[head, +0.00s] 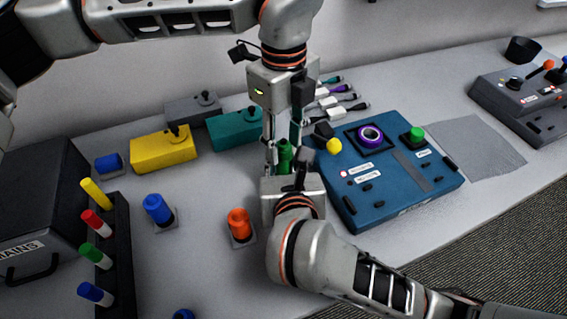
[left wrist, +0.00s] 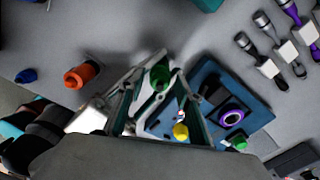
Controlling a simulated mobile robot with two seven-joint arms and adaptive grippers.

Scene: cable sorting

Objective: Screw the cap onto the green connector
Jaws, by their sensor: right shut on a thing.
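The green connector (head: 285,154) is upright in the middle of the table, between my two grippers. It also shows in the left wrist view (left wrist: 160,77), between the left fingers. My left gripper (head: 283,142) points down from above, with a finger on each side of the green piece and apparent gaps beside it. My right gripper (head: 298,162) comes in from the front and is shut on the green piece low down; its fingertips are mostly hidden by its own body. I cannot tell a separate cap from the connector's body.
An orange connector (head: 240,222) and a blue one (head: 155,209) stand left of the grippers. A black rack (head: 118,265) holds several coloured pieces. A blue panel box (head: 395,195) is close on the right. Yellow (head: 162,152) and teal (head: 235,131) boxes stand behind.

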